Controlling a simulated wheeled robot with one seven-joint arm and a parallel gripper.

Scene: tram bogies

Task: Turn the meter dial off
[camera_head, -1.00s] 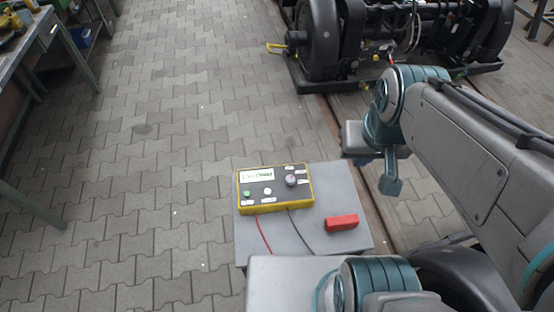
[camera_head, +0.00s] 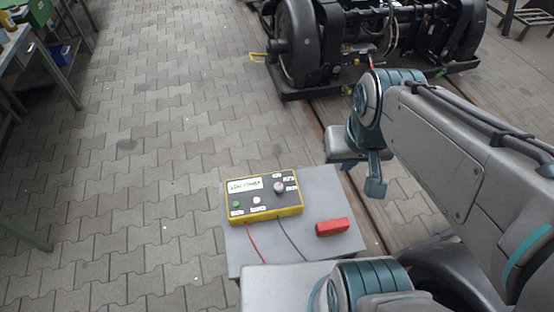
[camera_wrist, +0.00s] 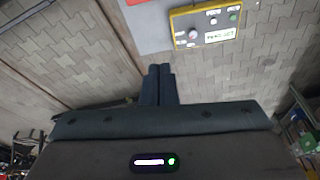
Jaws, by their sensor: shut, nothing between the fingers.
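The meter (camera_head: 264,201) is a yellow-edged box with a dark top, lying on a grey stand top (camera_head: 328,190). Its dial (camera_head: 279,187) is a round grey knob at the upper right of its face, beside small white labels. A lit display, a green button and a white button also show. In the wrist view the meter (camera_wrist: 206,24) is at the top, upside down, with the dial (camera_wrist: 194,34) at its left. My gripper (camera_head: 375,188) is shut and empty, above and to the right of the meter, clear of it. Its fingers (camera_wrist: 157,72) show together in the wrist view.
A red block (camera_head: 332,227) lies on the stand, right of the meter. A red lead (camera_head: 255,246) and a dark lead run from the meter's front edge. A bogie (camera_head: 350,45) stands on rails behind. A workbench (camera_head: 22,50) is at the left. Paving between is clear.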

